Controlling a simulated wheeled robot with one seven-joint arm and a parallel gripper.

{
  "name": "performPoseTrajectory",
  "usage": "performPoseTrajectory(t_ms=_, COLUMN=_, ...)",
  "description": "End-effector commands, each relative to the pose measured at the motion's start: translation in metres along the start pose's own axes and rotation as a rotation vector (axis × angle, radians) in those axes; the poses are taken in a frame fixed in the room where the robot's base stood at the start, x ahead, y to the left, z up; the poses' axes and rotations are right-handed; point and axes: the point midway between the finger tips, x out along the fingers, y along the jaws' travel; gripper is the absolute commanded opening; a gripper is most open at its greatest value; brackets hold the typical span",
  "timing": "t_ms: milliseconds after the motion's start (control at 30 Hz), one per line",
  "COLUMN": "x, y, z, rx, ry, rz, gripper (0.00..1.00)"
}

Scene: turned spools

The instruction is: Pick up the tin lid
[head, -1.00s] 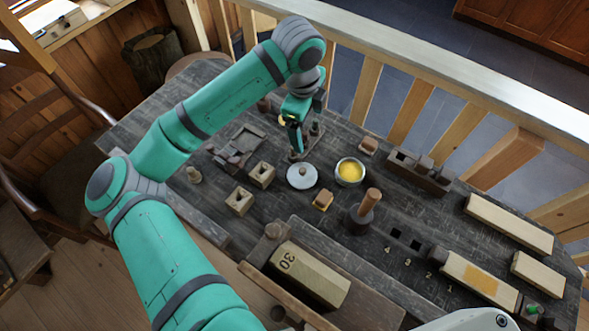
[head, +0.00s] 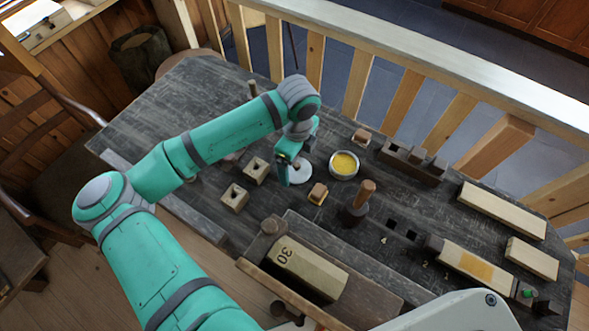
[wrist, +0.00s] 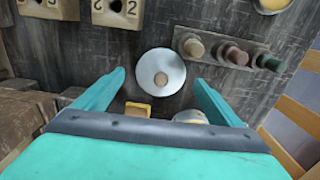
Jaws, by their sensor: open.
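The tin lid (wrist: 161,83) is a pale round disc with a small wooden knob at its centre. It lies flat on the dark workbench, and in the head view the lid (head: 301,172) is partly hidden behind my gripper (head: 287,172). In the wrist view my gripper (wrist: 160,92) is open, with one teal finger on each side below the lid. The lid shows between and beyond the fingertips, and nothing is held. I cannot tell the exact height of the fingers above the bench.
An open tin with yellow contents (head: 344,165) stands right of the lid. A small wooden block (head: 318,194) and a mallet-like tool (head: 357,203) are close by. Two square wooden blocks with holes (head: 256,171) lie to the left. A rack of turned pegs (wrist: 230,52) borders the lid.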

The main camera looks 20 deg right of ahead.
Motion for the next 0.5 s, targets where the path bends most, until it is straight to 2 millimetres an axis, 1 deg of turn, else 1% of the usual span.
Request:
performPoseTrajectory(t_ms=33, x=0.007, y=0.0, z=0.0, rx=-0.001, ry=0.0, rz=0.002, gripper=0.89)
performPoseTrajectory(t_ms=133, x=0.015, y=0.0, z=0.001, rx=-0.002, ry=0.0, rz=0.0, gripper=0.89)
performPoseTrajectory(t_ms=233, x=0.019, y=0.0, z=0.001, rx=-0.002, ry=0.0, rz=0.0, gripper=0.89)
performPoseTrajectory(t_ms=400, x=0.019, y=0.0, z=0.001, rx=-0.002, ry=-0.001, rz=0.0, gripper=0.89)
performPoseTrajectory(t_ms=433, x=0.019, y=0.0, z=0.001, rx=-0.002, ry=-0.001, rz=0.0, gripper=0.87)
performPoseTrajectory(t_ms=467, x=0.019, y=0.0, z=0.001, rx=-0.002, ry=0.0, rz=0.0, gripper=0.8)
performPoseTrajectory(t_ms=500, x=0.019, y=0.0, z=0.001, rx=-0.002, ry=0.0, rz=0.0, gripper=0.7)
